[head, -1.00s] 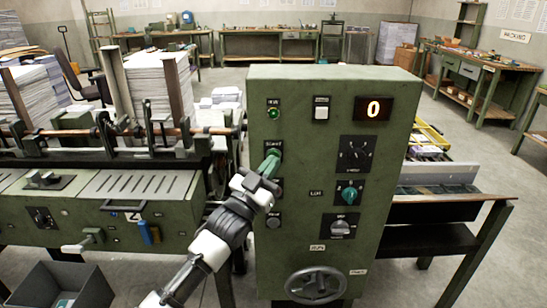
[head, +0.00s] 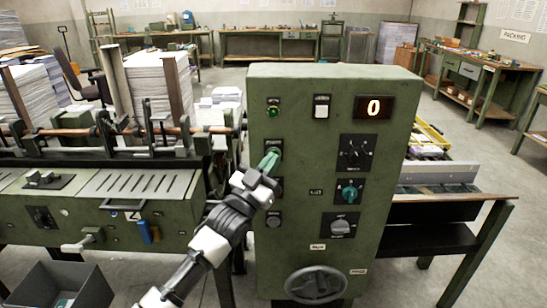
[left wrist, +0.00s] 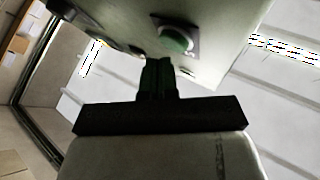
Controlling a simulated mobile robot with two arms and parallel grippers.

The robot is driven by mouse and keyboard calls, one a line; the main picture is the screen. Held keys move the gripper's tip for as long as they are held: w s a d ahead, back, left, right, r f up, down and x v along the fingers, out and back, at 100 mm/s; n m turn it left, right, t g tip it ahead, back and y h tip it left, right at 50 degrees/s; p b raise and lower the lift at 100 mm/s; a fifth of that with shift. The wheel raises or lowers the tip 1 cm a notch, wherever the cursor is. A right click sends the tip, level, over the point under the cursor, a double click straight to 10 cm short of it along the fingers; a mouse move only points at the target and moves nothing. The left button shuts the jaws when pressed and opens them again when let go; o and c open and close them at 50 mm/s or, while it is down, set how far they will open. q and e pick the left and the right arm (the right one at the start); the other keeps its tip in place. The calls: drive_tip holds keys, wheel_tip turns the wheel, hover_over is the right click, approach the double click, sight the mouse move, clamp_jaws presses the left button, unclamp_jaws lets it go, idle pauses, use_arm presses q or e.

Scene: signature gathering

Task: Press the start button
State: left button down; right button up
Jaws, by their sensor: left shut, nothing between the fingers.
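The green control cabinet (head: 300,225) stands upright in front of me in the head view. My left gripper (head: 270,158), with green fingers, is shut and empty at the upper left of its front panel, just below a small label. It covers the start button's place in the head view. In the left wrist view a round green button (left wrist: 176,40) in a dark square mount shows just beyond the fingertips of my gripper (left wrist: 159,64). I cannot tell whether they touch it. My right gripper is not in view.
A green indicator lamp (head: 273,112), a white switch (head: 321,107) and a display (head: 374,108) reading 0 are on the upper panel. A feeder machine with paper stacks (head: 158,85) stands at left.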

use_arm(q)
drive_tip(key=shift+w+b, duration=0.35)
drive_tip(key=shift+w, duration=0.2)
idle(0.7)
drive_tip(key=shift+s+r, duration=0.1)
drive_tip(key=shift+s+p, duration=0.65)
drive_tip(key=shift+s, duration=0.1)
drive_tip(key=s+p, duration=0.3)
drive_tip(key=s, duration=0.2)
idle(0.4)
idle(0.4)
